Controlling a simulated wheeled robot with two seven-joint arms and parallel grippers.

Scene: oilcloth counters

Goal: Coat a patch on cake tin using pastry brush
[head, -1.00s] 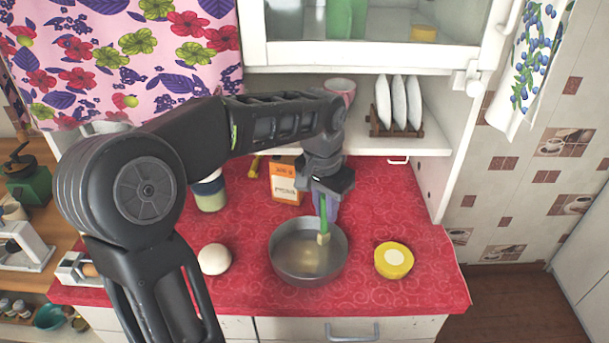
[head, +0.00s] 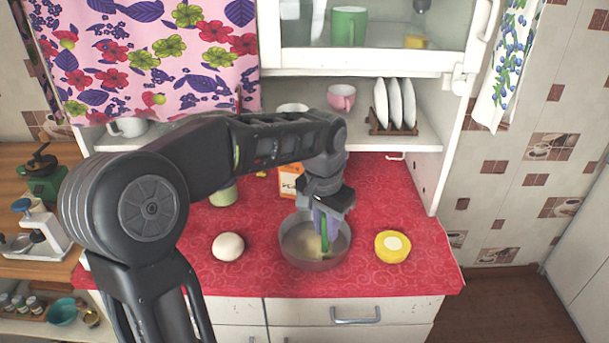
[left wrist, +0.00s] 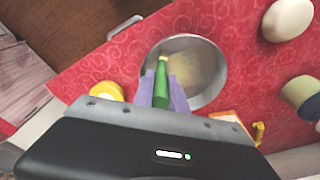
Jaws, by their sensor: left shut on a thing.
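The cake tin (head: 289,250) is a round grey metal tin on the red counter; in the left wrist view the tin (left wrist: 216,62) shows a pale yellowish patch on its floor. My left gripper (head: 324,214) is above the tin's right side, shut on the green handle of the pastry brush (head: 325,236). In the left wrist view the brush (left wrist: 161,88) lies between the purple fingers of the gripper (left wrist: 163,92), its pale bristle end inside the tin. I cannot tell whether the bristles touch the floor. My right gripper is not in view.
A white ball-like item (head: 228,246) sits left of the tin, and a yellow round item (head: 392,246) sits right of it. An orange box (head: 290,182) and a green-and-white jar (head: 223,194) stand behind. A plate rack (head: 394,128) is on the shelf.

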